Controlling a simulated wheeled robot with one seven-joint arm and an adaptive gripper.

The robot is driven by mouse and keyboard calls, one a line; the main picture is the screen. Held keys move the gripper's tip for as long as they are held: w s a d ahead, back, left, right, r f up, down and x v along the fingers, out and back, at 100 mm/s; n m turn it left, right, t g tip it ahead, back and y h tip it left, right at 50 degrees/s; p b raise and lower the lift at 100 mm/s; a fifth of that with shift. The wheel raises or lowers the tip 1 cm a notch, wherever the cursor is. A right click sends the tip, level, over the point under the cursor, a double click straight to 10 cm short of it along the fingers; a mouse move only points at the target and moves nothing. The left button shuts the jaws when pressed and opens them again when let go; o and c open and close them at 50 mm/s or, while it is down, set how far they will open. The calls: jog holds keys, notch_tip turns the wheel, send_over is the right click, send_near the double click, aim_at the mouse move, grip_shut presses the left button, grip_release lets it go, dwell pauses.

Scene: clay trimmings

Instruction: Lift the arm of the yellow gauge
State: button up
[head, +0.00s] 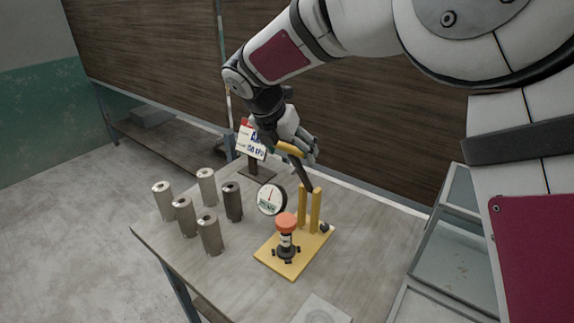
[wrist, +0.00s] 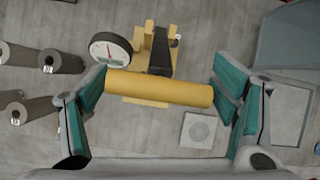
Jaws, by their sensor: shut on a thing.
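The yellow gauge stands on the table, with a yellow base plate (head: 290,263), two yellow posts (head: 309,208), a round white dial (head: 271,199) and an orange-capped dark plunger (head: 286,224). Its dark arm (head: 302,174) slants steeply up from the posts to a yellow handle (head: 289,149). My gripper (head: 300,146) is at the raised end of the arm, shut on the handle. In the wrist view the yellow handle (wrist: 160,88) lies crosswise between the teal finger pads, with the dial (wrist: 110,49) behind it. The plunger is hidden there.
Several grey-brown cylinders (head: 184,216) and a darker one (head: 232,201) stand left of the gauge. A lettered sign (head: 251,142) stands behind. A flat pale plate (head: 321,313) lies at the table's front. A glass-sided case (head: 437,240) is at right.

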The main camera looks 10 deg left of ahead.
jog(key=shift+w+d+r+g, duration=0.1)
jog(key=shift+w+d+g, duration=0.05)
jog(key=shift+w, duration=0.25)
jog(key=shift+w+d+r+g, duration=0.1)
jog(key=shift+w+g, duration=0.05)
jog(key=shift+w, duration=0.2)
jog(key=shift+w+d+r+b, duration=0.25)
jog(key=shift+w+b, duration=0.15)
jog(key=shift+w, duration=0.1)
jog(key=shift+w+d+r+b, duration=0.2)
jog(key=shift+w+r+b, duration=0.05)
jog(key=shift+w+b, duration=0.2)
jog(key=o, duration=1.6)
jog(key=shift+c, duration=0.2)
